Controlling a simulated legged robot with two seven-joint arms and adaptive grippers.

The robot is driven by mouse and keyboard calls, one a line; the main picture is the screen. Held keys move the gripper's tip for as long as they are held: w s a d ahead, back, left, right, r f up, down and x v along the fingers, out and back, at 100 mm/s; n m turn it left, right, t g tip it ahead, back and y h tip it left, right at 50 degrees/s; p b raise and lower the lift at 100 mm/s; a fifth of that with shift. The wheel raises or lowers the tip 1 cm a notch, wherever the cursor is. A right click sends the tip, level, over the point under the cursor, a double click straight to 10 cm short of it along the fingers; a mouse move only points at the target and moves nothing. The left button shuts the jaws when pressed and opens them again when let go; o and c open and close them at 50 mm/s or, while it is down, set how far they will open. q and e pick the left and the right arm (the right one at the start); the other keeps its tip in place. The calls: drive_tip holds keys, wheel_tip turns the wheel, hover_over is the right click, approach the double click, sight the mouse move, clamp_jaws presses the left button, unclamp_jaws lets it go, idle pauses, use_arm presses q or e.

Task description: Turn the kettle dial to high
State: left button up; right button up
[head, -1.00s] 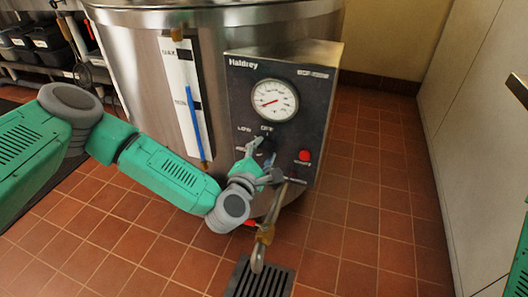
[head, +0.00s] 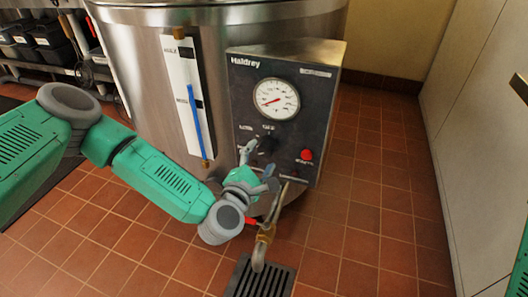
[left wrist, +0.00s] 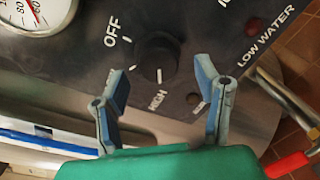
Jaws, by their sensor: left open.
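The kettle dial is a black round knob (left wrist: 157,55) on the dark control panel (left wrist: 75,70). In the left wrist view, a white line on the knob points down toward the HIGH label (left wrist: 157,100). The OFF label (left wrist: 112,30) is to its upper left. In the head view the dial (head: 267,145) sits below the gauge, partly hidden by my gripper. My left gripper (left wrist: 162,76) is open, its two fingers spread on either side of the knob's lower part with nothing between them. It also shows in the head view (head: 259,163). My right gripper is not in view.
A round gauge (head: 275,98) is above the dial, and a red light (head: 306,155) is to its right. A drain valve pipe (head: 263,240) hangs below the panel, over a floor grate (head: 258,278). Tiled floor is clear to the right.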

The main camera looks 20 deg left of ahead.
use_arm(q)
drive_tip(key=s, duration=0.9)
drive_tip(key=shift+a, duration=0.4)
drive_tip(key=shift+d, duration=0.1)
drive_tip(key=s+d+f+m+g+h, duration=0.25)
drive_tip(key=s+f+m+g, duration=0.25)
drive_tip(key=s+f+m, duration=0.25)
drive_tip(key=s+d+f+m+g+h, duration=0.25)
drive_tip(key=s+f+m+g, duration=0.35)
drive_tip(key=m, duration=0.3)
drive_tip(key=s+a+f+m+g+y, duration=0.3)
drive_tip(key=s+a+m, duration=0.2)
drive_tip(key=s+a, duration=0.15)
drive_tip(key=s+a+r+m+g+y, duration=0.1)
drive_tip(key=s+a+m+g+y, duration=0.3)
drive_tip(key=a, duration=0.6)
wheel_tip(320, 180, up, 15)
drive_tip(key=d+t+p, duration=0.1)
drive_tip(key=p, duration=1.4)
drive_tip(key=shift+s+h+p, duration=0.3)
drive_tip(key=shift+s+h, duration=0.05)
drive_tip(key=shift+h, duration=0.05)
